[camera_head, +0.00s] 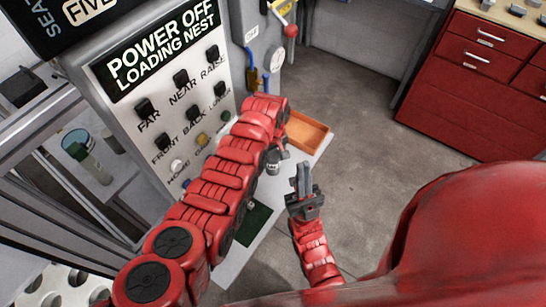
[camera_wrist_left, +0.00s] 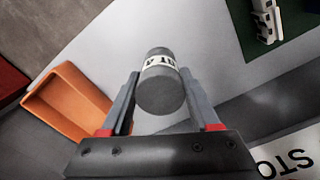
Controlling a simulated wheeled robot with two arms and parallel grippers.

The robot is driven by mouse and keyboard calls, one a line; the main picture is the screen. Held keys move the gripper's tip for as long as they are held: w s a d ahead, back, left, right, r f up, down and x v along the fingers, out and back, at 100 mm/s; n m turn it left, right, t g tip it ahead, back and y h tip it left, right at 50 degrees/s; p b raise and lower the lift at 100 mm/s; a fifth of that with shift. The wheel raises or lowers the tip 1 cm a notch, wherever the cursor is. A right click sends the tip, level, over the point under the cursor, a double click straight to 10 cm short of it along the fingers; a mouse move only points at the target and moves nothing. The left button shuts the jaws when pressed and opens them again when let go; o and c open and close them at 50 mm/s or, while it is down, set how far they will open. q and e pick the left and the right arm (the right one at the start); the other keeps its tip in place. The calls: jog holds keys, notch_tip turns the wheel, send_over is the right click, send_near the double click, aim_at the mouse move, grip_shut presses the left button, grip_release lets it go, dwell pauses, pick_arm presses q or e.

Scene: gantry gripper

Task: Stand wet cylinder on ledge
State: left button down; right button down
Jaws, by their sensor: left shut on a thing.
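A grey cylinder (camera_wrist_left: 160,82) with a white lettered band sits between the two fingers of my left gripper (camera_wrist_left: 158,100) in the left wrist view. The gripper is shut on it, and one round end faces the camera. In the head view my left arm hides most of this gripper, and a small grey part shows beside it. The pale ledge (camera_head: 235,262) runs below the control panel, and its light surface (camera_wrist_left: 115,30) lies behind the cylinder in the wrist view. I cannot tell whether they touch. My right gripper (camera_head: 303,168) points up, apart from the cylinder; its finger gap is unclear.
An orange tray (camera_head: 306,132) lies at the ledge's far end, also left in the wrist view (camera_wrist_left: 62,108). A dark green mat (camera_head: 252,222) lies on the near part. The button panel (camera_head: 165,85) stands close behind my left arm. Red drawers (camera_head: 470,90) stand far right.

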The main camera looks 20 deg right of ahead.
pick_arm(q)
jog(key=shift+f, duration=0.15)
jog(key=shift+c, duration=0.6)
grip_release()
